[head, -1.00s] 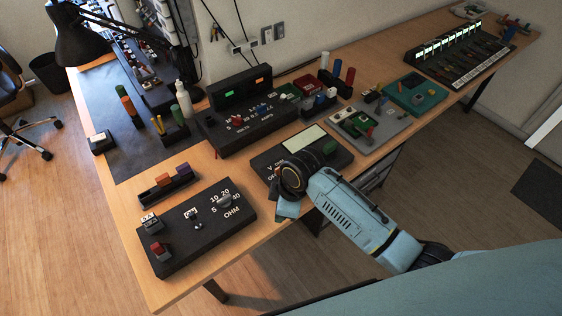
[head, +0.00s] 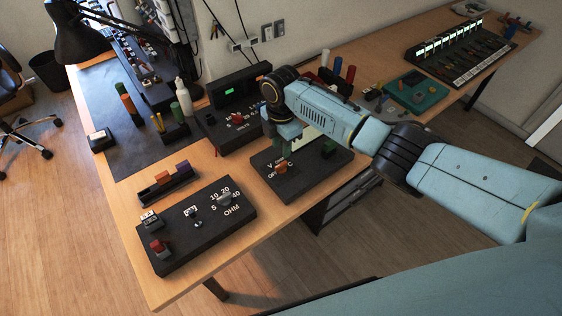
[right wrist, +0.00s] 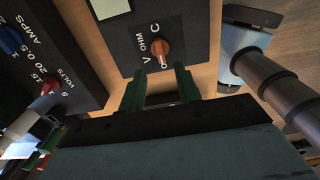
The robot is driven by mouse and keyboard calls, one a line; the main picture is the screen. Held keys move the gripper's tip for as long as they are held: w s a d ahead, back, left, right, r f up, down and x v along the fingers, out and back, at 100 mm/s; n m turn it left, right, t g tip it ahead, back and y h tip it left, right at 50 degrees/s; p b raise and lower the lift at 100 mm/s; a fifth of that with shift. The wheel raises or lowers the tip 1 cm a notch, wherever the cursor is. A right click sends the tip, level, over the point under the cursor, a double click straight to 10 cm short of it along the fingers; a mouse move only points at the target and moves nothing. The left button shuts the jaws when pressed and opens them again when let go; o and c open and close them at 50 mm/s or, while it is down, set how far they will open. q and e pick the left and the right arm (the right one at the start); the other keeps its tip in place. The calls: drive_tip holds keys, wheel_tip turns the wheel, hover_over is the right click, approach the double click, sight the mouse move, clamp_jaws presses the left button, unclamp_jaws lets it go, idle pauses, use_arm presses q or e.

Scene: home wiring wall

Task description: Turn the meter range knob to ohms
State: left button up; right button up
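The meter (head: 310,178) is a black box with a pale screen and an orange range knob (head: 281,167). In the right wrist view the knob (right wrist: 161,48) is surrounded by white letters, with V, OHM and C readable. A pale mark seems to sit at its lower end, but I cannot tell surely where it points. My right gripper (head: 284,148) hangs over the meter, behind the knob. In the right wrist view its two green fingers (right wrist: 160,88) are apart and empty, with the knob beyond their tips, untouched. My left gripper does not show.
A black power supply (head: 226,137) stands behind the meter. A black OHM box (head: 205,222) is at the front left. A dark rack (head: 168,186) with coloured blocks lies left of the meter.

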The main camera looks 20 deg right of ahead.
sight(281, 164)
wheel_tip(281, 164, down, 8)
drive_tip(key=shift+r+b, duration=0.15)
drive_tip(key=shift+b, duration=0.65)
drive_tip(key=shift+c, duration=0.4)
clamp_jaws()
